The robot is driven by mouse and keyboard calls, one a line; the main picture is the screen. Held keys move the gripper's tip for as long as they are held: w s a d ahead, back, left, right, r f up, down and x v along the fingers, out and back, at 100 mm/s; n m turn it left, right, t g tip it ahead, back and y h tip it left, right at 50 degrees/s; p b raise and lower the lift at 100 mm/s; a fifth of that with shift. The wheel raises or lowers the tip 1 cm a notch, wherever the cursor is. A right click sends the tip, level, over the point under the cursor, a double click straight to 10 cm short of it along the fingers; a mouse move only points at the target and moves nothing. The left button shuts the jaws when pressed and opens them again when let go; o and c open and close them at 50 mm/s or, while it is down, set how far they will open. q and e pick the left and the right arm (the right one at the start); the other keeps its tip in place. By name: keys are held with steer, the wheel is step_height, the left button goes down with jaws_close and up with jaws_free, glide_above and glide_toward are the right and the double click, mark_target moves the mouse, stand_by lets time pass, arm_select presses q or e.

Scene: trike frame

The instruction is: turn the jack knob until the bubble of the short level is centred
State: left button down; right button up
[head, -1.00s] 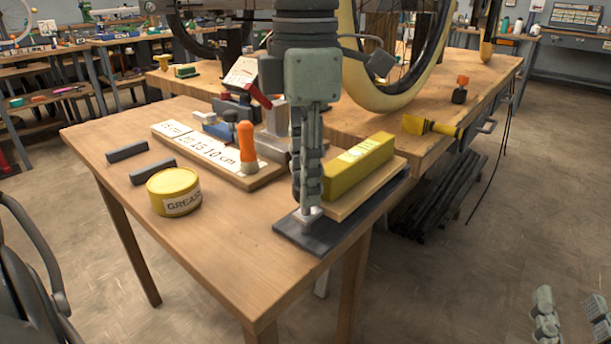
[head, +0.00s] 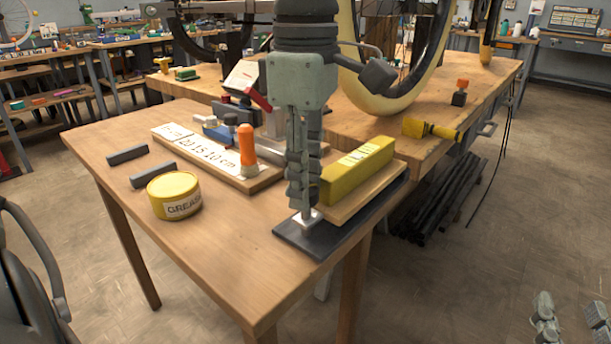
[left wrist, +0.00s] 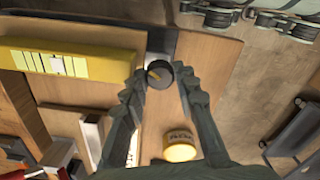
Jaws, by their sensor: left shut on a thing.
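The short level (head: 352,172) is a yellow bar lying on a wooden board (head: 372,192) above a dark plate (head: 318,240). In the left wrist view the level (left wrist: 105,65) shows a pale striped vial window with a whitish patch; I cannot tell whether its bubble is centred. The jack knob (left wrist: 160,74) is dark and round with a yellow mark, at the near end of the board. My left gripper (head: 303,215) points straight down, shut on the knob, with a finger on each side. My right gripper (head: 570,322) hangs at the lower right, empty, fingers apart.
A yellow grease tin (head: 173,195), two dark bars (head: 152,174), an orange-handled tool (head: 247,150) and a white scale board (head: 190,150) lie left of the gripper. A wheel (head: 390,95) stands behind. The table's front left is clear.

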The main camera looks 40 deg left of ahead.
stand_by(0.4)
arm_select(q)
steer(key=c, duration=1.2)
jaws_free()
